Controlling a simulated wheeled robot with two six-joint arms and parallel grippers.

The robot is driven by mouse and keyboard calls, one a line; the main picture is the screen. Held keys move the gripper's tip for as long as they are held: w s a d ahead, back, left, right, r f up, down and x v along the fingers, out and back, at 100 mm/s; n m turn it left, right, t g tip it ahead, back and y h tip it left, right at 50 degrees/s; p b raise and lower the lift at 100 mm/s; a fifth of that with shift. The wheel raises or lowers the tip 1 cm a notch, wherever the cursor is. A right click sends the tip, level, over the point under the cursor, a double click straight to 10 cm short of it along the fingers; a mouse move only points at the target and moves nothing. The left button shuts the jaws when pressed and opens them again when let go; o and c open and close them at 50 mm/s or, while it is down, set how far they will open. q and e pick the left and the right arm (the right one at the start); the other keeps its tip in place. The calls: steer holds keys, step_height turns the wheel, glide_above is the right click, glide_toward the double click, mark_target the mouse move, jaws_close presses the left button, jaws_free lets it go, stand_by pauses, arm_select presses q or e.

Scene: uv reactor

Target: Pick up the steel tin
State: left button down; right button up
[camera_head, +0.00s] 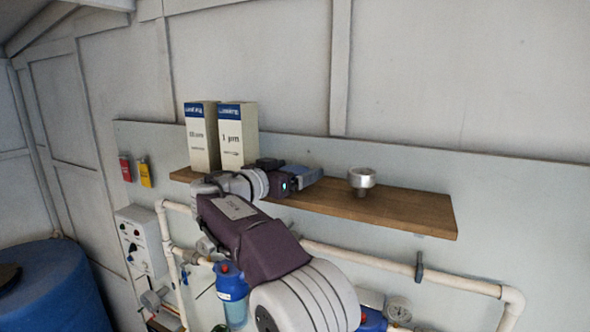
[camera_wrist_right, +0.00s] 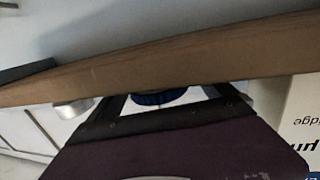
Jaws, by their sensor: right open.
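A round silver metal vessel (camera_head: 362,177), which looks like the steel tin, sits on the wooden shelf (camera_head: 410,208), right of my right gripper (camera_head: 300,176). Its lower part looks narrower and darker. In the right wrist view, which looks upside down, a silver round thing (camera_wrist_right: 73,108) shows at the left, outside the fingers, partly cut off by the shelf edge (camera_wrist_right: 150,75). My right gripper (camera_wrist_right: 168,101) is open. A dark blue round thing (camera_wrist_right: 158,96) shows between its fingers, partly hidden; I cannot tell whether they touch it. My left gripper is not in view.
Two cartridge boxes, one marked 1 µm (camera_head: 237,137) and another beside it (camera_head: 202,140), stand on the shelf left of my right gripper. White pipes (camera_head: 400,268) run below the shelf. A blue barrel (camera_head: 50,285) stands at lower left. The shelf's right end is clear.

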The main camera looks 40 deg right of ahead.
steer(key=shift+s+a+r, duration=0.1)
steer(key=shift+s+a, duration=0.15)
steer(key=shift+a, duration=0.2)
steer(key=c, duration=0.3)
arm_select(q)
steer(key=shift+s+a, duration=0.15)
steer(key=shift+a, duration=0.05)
arm_select(e)
steer(key=shift+w+d, duration=0.1)
steer(key=shift+d, duration=0.1)
steer(key=c, duration=1.2)
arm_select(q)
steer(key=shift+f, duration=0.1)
